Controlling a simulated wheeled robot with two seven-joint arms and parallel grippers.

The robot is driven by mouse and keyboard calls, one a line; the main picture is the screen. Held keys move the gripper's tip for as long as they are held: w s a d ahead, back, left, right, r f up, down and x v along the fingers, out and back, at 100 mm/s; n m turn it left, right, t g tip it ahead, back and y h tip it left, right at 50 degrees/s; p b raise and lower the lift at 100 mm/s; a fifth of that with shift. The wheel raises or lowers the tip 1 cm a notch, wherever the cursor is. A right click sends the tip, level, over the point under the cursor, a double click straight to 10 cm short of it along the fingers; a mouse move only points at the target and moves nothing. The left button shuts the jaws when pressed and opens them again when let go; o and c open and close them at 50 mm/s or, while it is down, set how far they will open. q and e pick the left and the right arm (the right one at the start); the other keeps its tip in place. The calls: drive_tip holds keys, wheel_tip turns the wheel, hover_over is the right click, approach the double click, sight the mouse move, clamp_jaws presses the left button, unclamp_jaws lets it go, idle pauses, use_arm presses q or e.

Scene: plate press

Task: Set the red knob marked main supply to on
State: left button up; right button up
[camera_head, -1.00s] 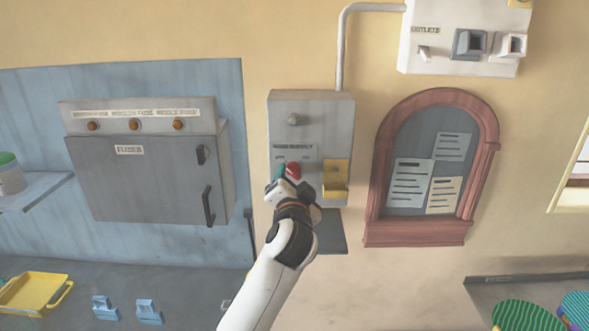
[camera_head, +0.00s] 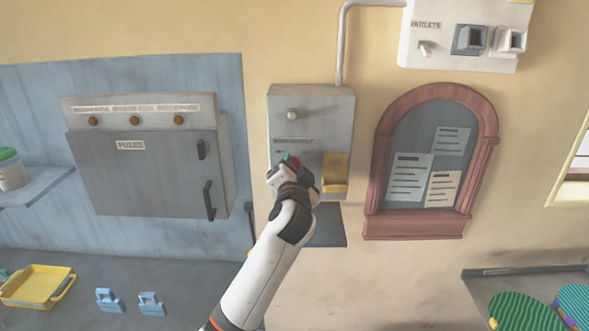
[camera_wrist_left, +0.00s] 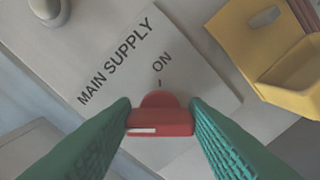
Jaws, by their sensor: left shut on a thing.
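The red knob (camera_wrist_left: 160,118) sits on the main supply panel, below the printed word ON and its short tick mark in the left wrist view. A white line runs along the left half of its bar and does not point at the tick. My left gripper (camera_wrist_left: 160,125) has its two green fingers on either side of the bar, shut on it. In the head view the gripper (camera_head: 289,164) is at the grey supply box (camera_head: 335,115) and hides most of the knob. The MAIN SUPPLY label (camera_wrist_left: 115,62) is readable in the wrist view. My right gripper is not in view.
A yellow holder (camera_head: 335,173) is fixed right of the knob, close to the gripper. A round grey button (camera_head: 292,114) is above. The fuse cabinet (camera_head: 140,175) is to the left, and a notice board (camera_head: 385,215) to the right.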

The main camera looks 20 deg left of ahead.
use_arm(q)
drive_tip(key=shift+r+m+p, duration=0.1)
drive_tip(key=shift+m+p, duration=1)
drive_tip(key=shift+m, duration=0.1)
drive_tip(key=m+p, duration=0.2)
drive_tip(key=m, duration=0.1)
drive_tip(key=shift+m+p, duration=0.3)
drive_tip(key=shift+f+m+p, duration=0.2)
drive_tip(key=shift+m+p, duration=0.6)
drive_tip(key=shift+m, duration=1.15)
drive_tip(key=shift+f+m+p, duration=0.15)
drive_tip(key=shift+m+p, duration=0.7)
drive_tip(key=shift+m, duration=1.15)
drive_tip(key=shift+f+m+p, duration=0.2)
drive_tip(key=shift+m+p, duration=0.6)
drive_tip(key=shift+m, duration=1.15)
drive_tip(key=o, duration=1)
